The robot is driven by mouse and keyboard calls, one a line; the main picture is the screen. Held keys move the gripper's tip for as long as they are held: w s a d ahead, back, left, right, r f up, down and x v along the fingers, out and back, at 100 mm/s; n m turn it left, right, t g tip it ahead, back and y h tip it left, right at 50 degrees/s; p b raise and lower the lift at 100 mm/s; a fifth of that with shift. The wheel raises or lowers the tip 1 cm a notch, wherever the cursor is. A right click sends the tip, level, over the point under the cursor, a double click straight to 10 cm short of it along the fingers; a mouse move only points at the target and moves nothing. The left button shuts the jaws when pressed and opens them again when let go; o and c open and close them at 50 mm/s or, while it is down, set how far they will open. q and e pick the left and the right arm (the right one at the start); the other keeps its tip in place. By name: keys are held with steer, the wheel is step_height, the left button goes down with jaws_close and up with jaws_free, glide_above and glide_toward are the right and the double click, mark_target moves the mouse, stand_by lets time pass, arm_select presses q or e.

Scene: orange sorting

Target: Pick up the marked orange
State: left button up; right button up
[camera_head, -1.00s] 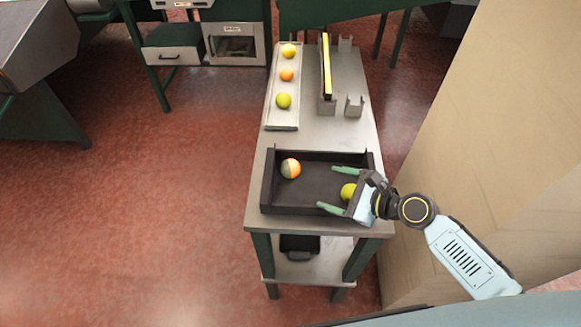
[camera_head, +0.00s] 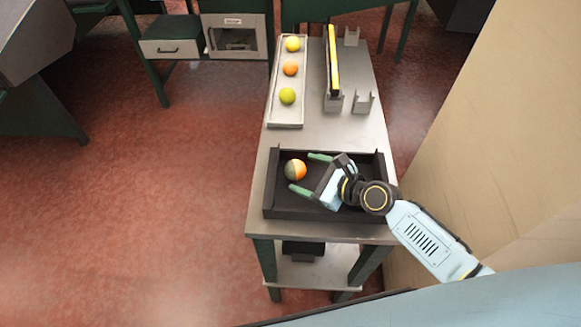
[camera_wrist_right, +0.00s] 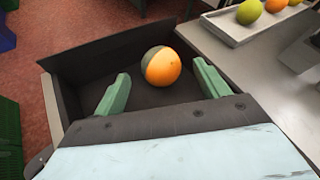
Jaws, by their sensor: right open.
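The marked orange (camera_head: 296,170), half orange and half grey, lies in the left part of a dark tray (camera_head: 285,212). It also shows in the right wrist view (camera_wrist_right: 162,66). My right gripper (camera_head: 301,172) is open over the tray, with its green fingers pointing left. In the right wrist view the orange appears between the two green fingertips, with a visible gap on each side. Nothing shows as gripped. My left gripper is not in view.
The tray's raised walls surround the orange. Behind it, a pale tray (camera_head: 286,124) holds several fruits in a row. A yellow-and-black bar (camera_head: 333,60) and small metal brackets (camera_head: 363,101) stand to its right. A tan panel (camera_head: 480,130) rises right of the table.

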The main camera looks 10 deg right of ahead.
steer(key=shift+w+a+f, duration=0.3)
steer(key=shift+w+a, duration=0.1)
steer(key=shift+w, duration=0.15)
steer(key=shift+w+a, duration=0.2)
steer(key=shift+w, duration=0.05)
steer(key=shift+s, duration=0.15)
steer(key=shift+c, duration=0.3)
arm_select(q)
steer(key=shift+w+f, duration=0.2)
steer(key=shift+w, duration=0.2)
arm_select(e)
steer(key=c, duration=1)
steer(key=shift+r, duration=0.1)
steer(key=shift+c, duration=0.2)
